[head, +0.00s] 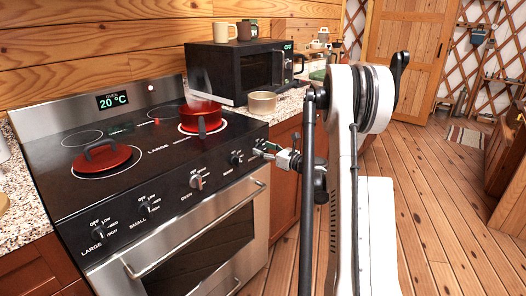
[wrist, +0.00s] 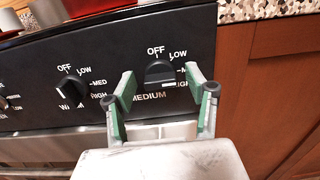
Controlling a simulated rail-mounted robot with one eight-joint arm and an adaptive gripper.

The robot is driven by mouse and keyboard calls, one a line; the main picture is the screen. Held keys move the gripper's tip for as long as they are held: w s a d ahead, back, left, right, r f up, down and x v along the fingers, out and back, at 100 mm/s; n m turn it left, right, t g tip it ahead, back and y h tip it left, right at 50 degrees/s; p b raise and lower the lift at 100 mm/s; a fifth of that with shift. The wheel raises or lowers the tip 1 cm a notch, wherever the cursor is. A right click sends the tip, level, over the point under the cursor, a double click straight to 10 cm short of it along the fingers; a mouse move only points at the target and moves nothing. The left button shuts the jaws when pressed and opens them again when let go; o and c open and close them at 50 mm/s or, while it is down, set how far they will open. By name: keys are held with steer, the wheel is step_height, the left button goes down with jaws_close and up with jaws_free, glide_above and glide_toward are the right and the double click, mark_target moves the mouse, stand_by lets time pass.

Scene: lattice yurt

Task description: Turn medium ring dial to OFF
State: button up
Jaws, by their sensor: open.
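The medium ring dial (wrist: 160,73) is a black knob at the right end of the stove's control panel. OFF is printed above it, LOW, MED and HIGH to its right, MEDIUM below. A white mark shows at its lower right, on the HIGH side. My gripper (wrist: 158,84) is open, its green-padded fingers on either side of the knob; I cannot tell whether they touch it. In the head view my gripper (head: 272,152) is at the panel's right end and partly hides the dial.
The warm dial (wrist: 72,88) is close left of my gripper. A bowl (head: 262,102) and a microwave (head: 245,72) stand on the counter right of the stove.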

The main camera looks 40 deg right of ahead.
steer(key=shift+w+a, duration=0.1)
steer(key=shift+w, duration=0.2)
steer(key=c, duration=1.1)
